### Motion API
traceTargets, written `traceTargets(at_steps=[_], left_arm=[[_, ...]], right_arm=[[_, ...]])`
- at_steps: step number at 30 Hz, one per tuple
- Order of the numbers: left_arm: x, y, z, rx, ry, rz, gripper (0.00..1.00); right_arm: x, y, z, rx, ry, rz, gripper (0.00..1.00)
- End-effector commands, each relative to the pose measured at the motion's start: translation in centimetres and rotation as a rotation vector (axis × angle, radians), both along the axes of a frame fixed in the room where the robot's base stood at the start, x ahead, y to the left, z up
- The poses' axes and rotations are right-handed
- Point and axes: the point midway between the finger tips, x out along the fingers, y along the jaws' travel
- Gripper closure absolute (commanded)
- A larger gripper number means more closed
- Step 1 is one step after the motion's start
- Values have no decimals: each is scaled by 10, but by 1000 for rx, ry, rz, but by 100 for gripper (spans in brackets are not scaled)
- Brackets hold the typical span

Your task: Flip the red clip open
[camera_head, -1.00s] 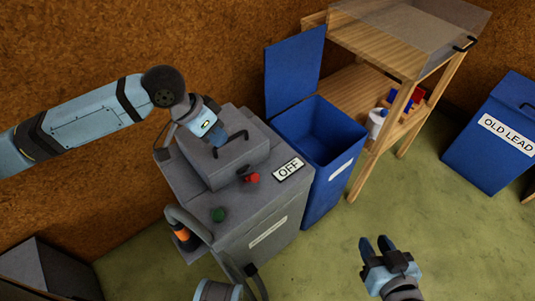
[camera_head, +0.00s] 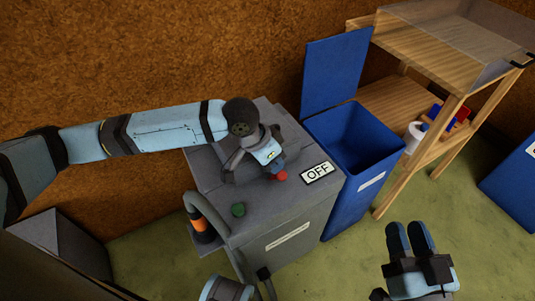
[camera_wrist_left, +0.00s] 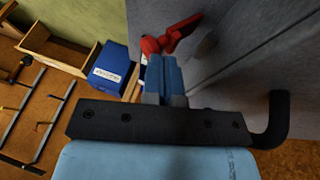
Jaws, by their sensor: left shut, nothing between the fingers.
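The red clip (camera_head: 281,176) sits on the top front of the grey machine (camera_head: 285,222), beside the OFF sign. In the left wrist view the red clip (camera_wrist_left: 172,37) shows as a knob with a lever, just past my fingertips. My left gripper (camera_head: 274,166) is shut and empty, its tips right at the clip; I cannot tell whether they touch it. Its two blue fingers (camera_wrist_left: 163,65) lie together in the wrist view. My left wrist hides part of the machine's top. My right gripper (camera_head: 408,232) hangs over the floor, its fingers slightly apart and empty.
The OFF sign (camera_head: 317,172) lies right of the clip and a green button (camera_head: 238,209) to its left. An open blue bin (camera_head: 341,200) stands close to the machine's right. A wooden shelf (camera_head: 450,55) stands beyond. The green floor (camera_head: 345,268) in front is clear.

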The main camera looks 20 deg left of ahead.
Motion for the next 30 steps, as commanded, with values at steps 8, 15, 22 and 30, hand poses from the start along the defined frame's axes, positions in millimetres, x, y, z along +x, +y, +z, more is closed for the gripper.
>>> traceTargets(at_steps=[8, 15, 22, 30], left_arm=[[-1, -2, -1, -1, -1, 0, 100], [-1, -3, 3, 7, -5, 1, 100], [-4, -7, 6, 52, -39, 4, 100], [-10, -14, 2, 125, -94, 1, 100]], right_arm=[[0, 1, 3, 7, -10, 3, 65], [1, -1, 5, -17, 17, -4, 65], [-5, -26, -53, -186, 294, -62, 65], [-26, -51, -90, -326, 516, -97, 65]])
